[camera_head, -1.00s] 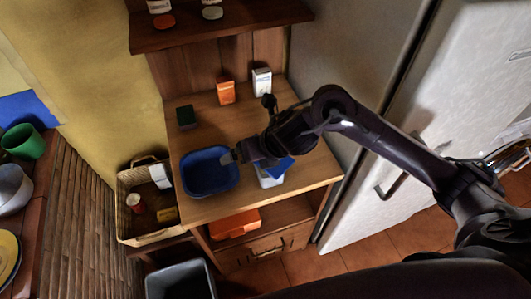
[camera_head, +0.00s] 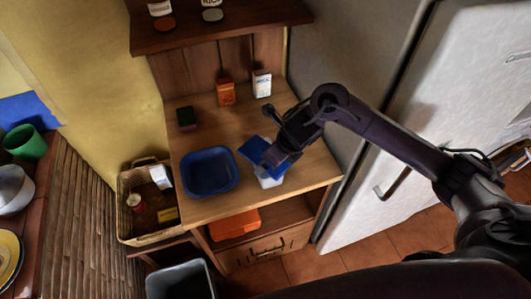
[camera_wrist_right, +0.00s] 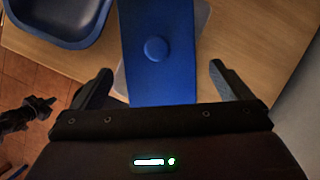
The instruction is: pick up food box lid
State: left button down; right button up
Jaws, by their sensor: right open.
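The blue food box lid (camera_head: 254,149) lies on a pale box (camera_head: 270,181) at the right of the wooden counter. In the right wrist view the lid (camera_wrist_right: 157,20) is a blue panel with a round knob, and a pale rounded edge shows beneath it. My right gripper (camera_head: 268,160) is over the lid and hides part of it in the head view. In the right wrist view the gripper (camera_wrist_right: 162,75) is open, one finger on each side of the lid, with gaps between.
A blue tray (camera_head: 210,190) sits left of the lid. A dark green block (camera_head: 186,118), an orange box (camera_head: 226,93) and a white box (camera_head: 262,83) stand at the back. A wicker basket (camera_head: 125,195) is at the left, the fridge (camera_head: 400,130) at the right.

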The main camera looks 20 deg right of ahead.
jog(key=c, duration=1.1)
jog(key=shift+o, duration=0.2)
jog(key=shift+r, duration=0.1)
